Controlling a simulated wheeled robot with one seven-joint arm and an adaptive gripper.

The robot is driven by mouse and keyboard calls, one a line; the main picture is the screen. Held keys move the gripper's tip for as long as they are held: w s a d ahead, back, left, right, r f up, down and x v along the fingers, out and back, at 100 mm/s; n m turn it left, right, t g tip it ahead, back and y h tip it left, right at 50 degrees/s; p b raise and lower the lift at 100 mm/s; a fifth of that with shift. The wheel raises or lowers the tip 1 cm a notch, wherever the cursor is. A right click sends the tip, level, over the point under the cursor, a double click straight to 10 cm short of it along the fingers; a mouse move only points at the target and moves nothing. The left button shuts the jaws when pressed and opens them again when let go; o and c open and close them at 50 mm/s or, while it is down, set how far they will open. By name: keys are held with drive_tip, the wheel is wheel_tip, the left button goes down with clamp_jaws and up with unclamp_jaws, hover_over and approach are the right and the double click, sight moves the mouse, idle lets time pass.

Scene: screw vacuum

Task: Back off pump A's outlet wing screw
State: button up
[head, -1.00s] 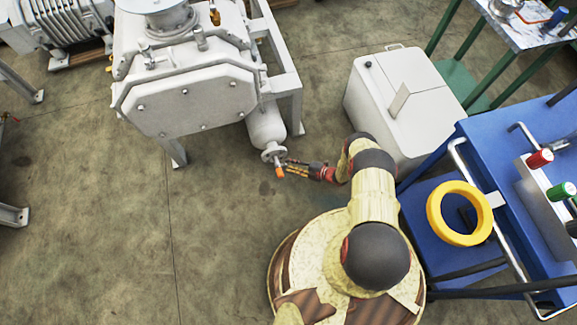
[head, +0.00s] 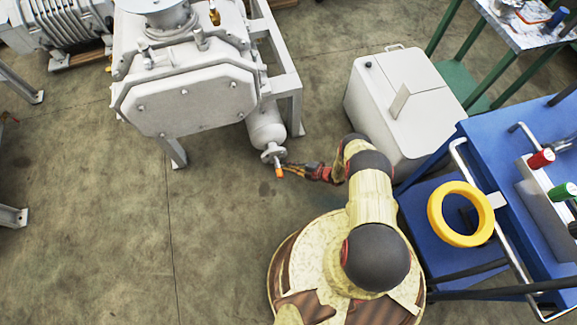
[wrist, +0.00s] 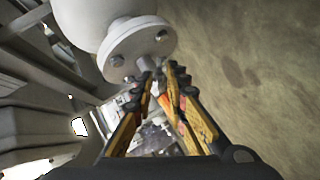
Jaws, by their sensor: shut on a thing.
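Pump A (head: 185,100) is the large pale grey machine at the upper middle of the head view. Its rounded outlet body (head: 266,128) ends in a flange (head: 273,151), which also shows with bolts in the wrist view (wrist: 137,42). A small orange piece (head: 279,173) sits just in front of the flange. My gripper (head: 288,168) reaches in from the right, beside this end. In the wrist view my gripper (wrist: 163,73) is shut on a small grey part (wrist: 147,65) at the flange's lower edge, which I take for the wing screw; the fingers largely hide it.
A pale box (head: 405,95) stands right of the pump. The pump's metal frame (head: 290,85) is close to the outlet.

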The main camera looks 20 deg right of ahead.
drive_tip(key=shift+f, duration=0.1)
clamp_jaws()
drive_tip(key=shift+s+f+t, duration=0.1)
drive_tip(key=shift+t, duration=0.3)
drive_tip(key=shift+n+t+y, duration=0.6)
drive_tip(key=shift+n+t, duration=0.1)
drive_tip(key=shift+n, duration=0.1)
drive_tip(key=o, duration=0.8)
unclamp_jaws()
drive_tip(key=shift+c, duration=0.2)
drive_tip(key=shift+d, duration=0.1)
drive_tip(key=v, duration=1.1)
drive_tip(key=shift+s+d, duration=0.25)
drive_tip(key=shift+s, duration=0.1)
